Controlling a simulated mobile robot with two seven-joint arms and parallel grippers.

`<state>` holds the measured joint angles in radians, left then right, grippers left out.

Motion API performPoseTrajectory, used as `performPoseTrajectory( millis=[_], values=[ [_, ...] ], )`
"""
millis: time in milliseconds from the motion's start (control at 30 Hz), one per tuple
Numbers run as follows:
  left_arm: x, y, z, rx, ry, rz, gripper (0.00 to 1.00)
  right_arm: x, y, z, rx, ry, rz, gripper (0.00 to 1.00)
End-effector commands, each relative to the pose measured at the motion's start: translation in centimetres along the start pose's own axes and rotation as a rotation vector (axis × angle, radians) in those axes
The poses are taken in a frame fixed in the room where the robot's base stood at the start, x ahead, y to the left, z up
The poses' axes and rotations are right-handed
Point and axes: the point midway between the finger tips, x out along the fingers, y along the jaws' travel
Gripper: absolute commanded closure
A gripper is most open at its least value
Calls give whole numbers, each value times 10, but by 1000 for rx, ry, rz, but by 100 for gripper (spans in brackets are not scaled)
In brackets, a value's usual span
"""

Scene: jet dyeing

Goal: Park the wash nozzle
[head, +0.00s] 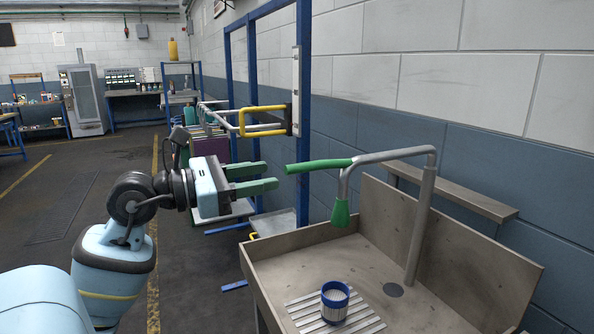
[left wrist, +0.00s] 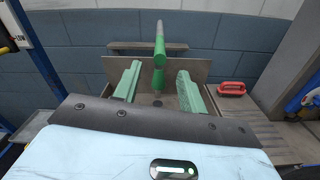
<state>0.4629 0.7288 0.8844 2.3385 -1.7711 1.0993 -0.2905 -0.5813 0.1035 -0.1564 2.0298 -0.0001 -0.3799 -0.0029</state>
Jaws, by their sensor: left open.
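The wash nozzle is a grey swing pipe on an upright post (head: 424,220) at the sink. It has a green handle (head: 318,166) that points left toward me and a green nozzle tip (head: 341,214) that hangs down over the basin's left rim. My left gripper (head: 270,176) is open and empty, just left of the handle's free end and apart from it. In the left wrist view the handle (left wrist: 160,38) shows ahead, roughly centred between the open green fingers (left wrist: 159,72). The nozzle tip (left wrist: 158,80) shows below it. My right gripper is out of view.
The metal sink (head: 285,257) has a back splash and a drain (head: 393,290). A blue-rimmed cup (head: 335,303) stands on a slatted rack in it. A wall shelf (head: 450,192) is behind. A blue frame (head: 303,130) with a yellow handle (head: 265,121) stands beyond my gripper.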

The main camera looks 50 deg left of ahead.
Motion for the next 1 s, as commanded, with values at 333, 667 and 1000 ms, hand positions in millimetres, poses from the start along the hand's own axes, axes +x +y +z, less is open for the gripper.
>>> performPoseTrajectory(
  millis=[333,667,1000],
  values=[
    [42,0,3,-1,-4,-1,59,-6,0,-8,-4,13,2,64],
    [69,0,1,-2,-2,-1,59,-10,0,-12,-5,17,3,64],
    [72,0,0,-1,-1,-1,59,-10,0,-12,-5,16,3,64]
  ],
)
